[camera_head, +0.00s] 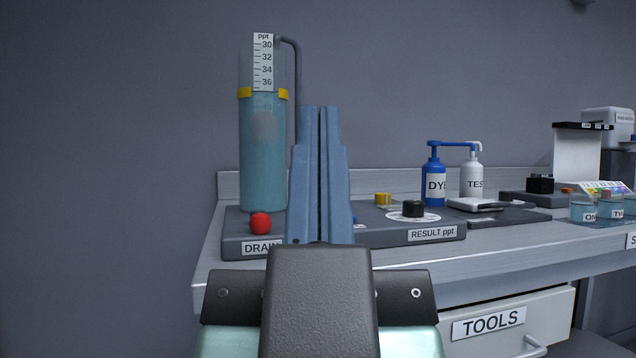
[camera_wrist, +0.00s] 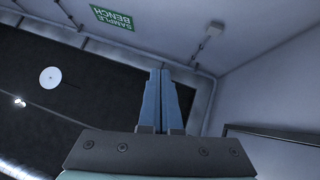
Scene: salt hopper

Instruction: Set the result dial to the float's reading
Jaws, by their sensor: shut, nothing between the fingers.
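The result dial (camera_head: 412,209) is a black knob on a white round scale, at the right of a dark grey base labelled RESULT ppt. I cannot read where it points. A tall cylinder (camera_head: 262,165) of blue-green water stands at the base's left. Its ppt scale (camera_head: 263,63) shows 30 to 36 from top down. A yellow band (camera_head: 263,93) circles the cylinder just below 36; a blurred greyish shape shows lower in the water. My gripper (camera_head: 320,108) is shut and empty, pointing up in front of the base, apart from the dial. It also shows in the wrist view (camera_wrist: 160,72).
A red DRAIN knob (camera_head: 261,223) and a yellow knob (camera_head: 383,199) are on the base. DYE (camera_head: 436,185) and TEST (camera_head: 471,180) bottles stand behind right. The bench (camera_head: 520,240) has a TOOLS drawer (camera_head: 510,325). A SAMPLE BENCH sign (camera_wrist: 125,18) hangs in the wrist view.

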